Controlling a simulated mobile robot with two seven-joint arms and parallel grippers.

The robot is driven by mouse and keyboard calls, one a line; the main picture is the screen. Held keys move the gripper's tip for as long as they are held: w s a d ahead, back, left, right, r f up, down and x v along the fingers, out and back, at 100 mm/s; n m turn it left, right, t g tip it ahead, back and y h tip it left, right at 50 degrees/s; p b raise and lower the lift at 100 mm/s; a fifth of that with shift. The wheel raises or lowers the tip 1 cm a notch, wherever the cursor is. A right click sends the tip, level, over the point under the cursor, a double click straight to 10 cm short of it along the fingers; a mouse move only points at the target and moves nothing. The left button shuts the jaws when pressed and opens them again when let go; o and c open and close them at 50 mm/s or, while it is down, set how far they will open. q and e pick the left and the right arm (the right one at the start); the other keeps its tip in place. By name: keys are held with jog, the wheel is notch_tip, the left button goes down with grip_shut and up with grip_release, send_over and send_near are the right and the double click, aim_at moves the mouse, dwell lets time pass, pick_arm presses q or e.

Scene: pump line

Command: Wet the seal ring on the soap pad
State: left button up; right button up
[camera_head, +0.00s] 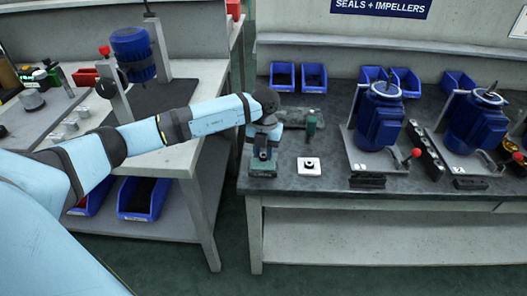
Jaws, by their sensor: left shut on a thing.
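My left gripper (263,158) points down over a small dark green box-like pad (262,171) near the front left edge of the right bench. I take this pad for the soap pad. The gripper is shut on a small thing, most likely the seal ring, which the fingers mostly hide. I cannot tell whether it touches the pad. A white square block (300,171) with a dark round piece on top sits just right of the pad. My right gripper is not in view.
Two blue motors (379,115) on stands with red-knobbed levers fill the right of the bench (330,200). Blue bins (314,77) line the back. A gap separates the left bench.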

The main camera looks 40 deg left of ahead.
aim_at(264, 155)
pick_arm(q)
jog(key=shift+f, duration=0.55)
dwell(1.5)
jog(key=shift+r, duration=0.2)
jog(key=shift+r+p, duration=2.65)
jog(key=shift+r, duration=0.7)
